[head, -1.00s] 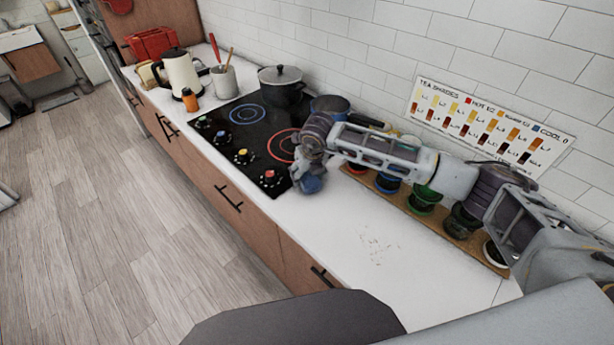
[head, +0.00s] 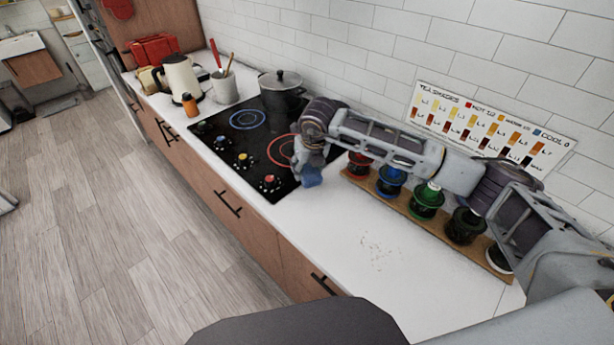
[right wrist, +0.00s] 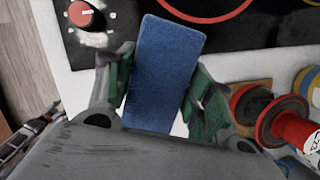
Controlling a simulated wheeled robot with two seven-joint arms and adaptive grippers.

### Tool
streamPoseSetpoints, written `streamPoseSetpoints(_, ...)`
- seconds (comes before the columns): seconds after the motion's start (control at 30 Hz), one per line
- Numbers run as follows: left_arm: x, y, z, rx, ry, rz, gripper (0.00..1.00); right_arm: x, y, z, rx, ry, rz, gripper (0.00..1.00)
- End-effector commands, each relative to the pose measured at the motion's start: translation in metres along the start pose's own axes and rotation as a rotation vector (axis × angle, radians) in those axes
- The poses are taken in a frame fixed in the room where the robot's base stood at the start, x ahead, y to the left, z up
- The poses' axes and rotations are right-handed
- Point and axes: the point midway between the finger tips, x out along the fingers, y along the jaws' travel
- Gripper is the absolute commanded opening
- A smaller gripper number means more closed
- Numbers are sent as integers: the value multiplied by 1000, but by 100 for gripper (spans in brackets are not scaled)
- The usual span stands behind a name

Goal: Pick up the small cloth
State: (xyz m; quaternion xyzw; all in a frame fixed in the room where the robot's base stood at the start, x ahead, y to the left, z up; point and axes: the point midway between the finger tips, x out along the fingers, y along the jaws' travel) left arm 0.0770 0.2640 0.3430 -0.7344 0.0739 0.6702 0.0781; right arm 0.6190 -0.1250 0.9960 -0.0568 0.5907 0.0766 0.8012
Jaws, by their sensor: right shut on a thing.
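The small blue cloth (right wrist: 165,62) is between the fingers of my right gripper (right wrist: 160,95) in the right wrist view. It looks like a flat blue rectangle reaching out past the fingertips over the stove edge. In the head view the blue cloth (head: 312,177) shows just below my right gripper (head: 308,165), by the front right corner of the stove. The right gripper is shut on it. The arm hides part of the counter behind. My left gripper does not show.
The black stove (head: 230,135) with knobs lies left of the gripper, a pot (head: 283,95) at its back. Several coloured jars, one green (head: 427,200), stand on a wooden rack to the right. Crumbs (head: 378,252) lie on the open white counter (head: 325,225) in front.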

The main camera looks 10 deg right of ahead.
Motion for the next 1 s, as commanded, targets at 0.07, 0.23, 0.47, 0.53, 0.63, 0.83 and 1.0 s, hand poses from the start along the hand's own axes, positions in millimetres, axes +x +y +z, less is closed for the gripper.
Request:
streamPoseSetpoints(0.07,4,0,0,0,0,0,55,-12,0,4,0,-3,1,26)
streamPoseSetpoints(0.23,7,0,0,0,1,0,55,-33,0,11,-1,-2,1,26)
streamPoseSetpoints(0.47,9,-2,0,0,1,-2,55,-47,0,15,0,-1,1,26)
streamPoseSetpoints(0.53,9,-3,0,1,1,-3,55,-48,0,15,0,0,1,26)
streamPoseSetpoints(0.63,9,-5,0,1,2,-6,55,-49,0,15,0,0,1,26)
streamPoseSetpoints(0.83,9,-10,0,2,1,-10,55,-49,0,15,0,0,1,26)
streamPoseSetpoints(1.0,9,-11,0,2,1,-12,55,-48,0,15,0,0,1,43)
